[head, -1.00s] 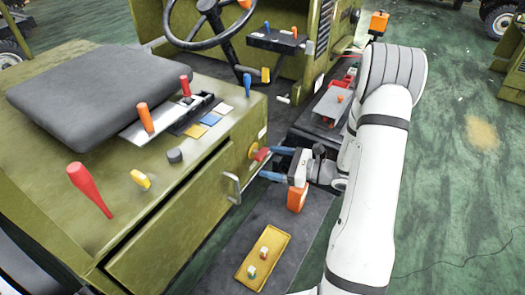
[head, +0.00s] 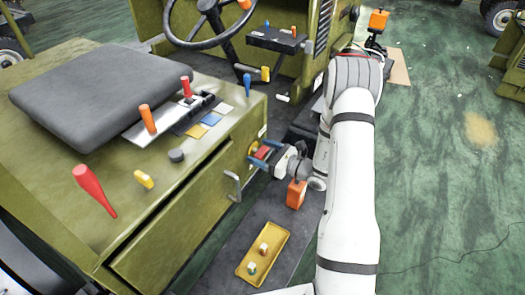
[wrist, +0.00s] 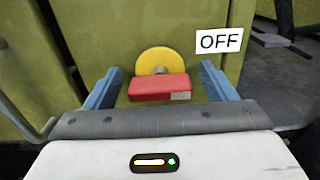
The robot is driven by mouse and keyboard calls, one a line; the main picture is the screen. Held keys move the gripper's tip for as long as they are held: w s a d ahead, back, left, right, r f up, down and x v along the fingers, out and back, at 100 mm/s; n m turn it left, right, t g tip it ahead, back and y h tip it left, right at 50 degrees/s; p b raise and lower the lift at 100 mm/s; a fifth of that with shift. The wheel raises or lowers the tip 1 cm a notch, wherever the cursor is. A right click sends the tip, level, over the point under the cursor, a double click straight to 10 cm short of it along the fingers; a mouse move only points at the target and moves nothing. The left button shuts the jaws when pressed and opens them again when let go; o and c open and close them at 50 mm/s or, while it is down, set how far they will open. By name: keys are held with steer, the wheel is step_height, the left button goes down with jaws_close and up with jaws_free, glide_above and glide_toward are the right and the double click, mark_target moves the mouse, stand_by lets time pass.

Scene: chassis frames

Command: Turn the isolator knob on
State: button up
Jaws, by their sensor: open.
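The isolator knob is a red bar handle (wrist: 158,88) in front of a round yellow plate (wrist: 152,61) on the olive panel. My gripper (wrist: 160,88) is open, with one blue finger on each side of the red bar and a visible gap to each. In the head view my gripper (head: 264,152) is at the end face of the olive box, around the red knob (head: 262,153). The fingers partly cover the knob there.
A metal handle (head: 235,186) sticks out of the box left of the knob. Several coloured levers and a dark seat (head: 95,95) are on top. A yellow tray (head: 250,268) lies on the dark floor plate below. Open green floor is to the right.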

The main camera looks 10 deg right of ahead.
steer(key=c, duration=1)
steer(key=shift+m, duration=0.3)
steer(key=m, duration=0.4)
steer(key=shift+w+d, duration=0.1)
steer(key=m+p, duration=0.1)
steer(key=m, duration=0.3)
steer(key=shift+w, duration=0.1)
steer(key=m+p, duration=0.1)
steer(key=m, duration=0.3)
steer(key=shift+d+f+m, duration=0.1)
steer(key=shift+m, duration=0.3)
steer(key=m+p, duration=0.1)
steer(key=m, duration=0.3)
steer(key=shift+w+f, duration=0.1)
steer(key=shift+f, duration=0.05)
steer(key=shift+m+p, duration=0.3)
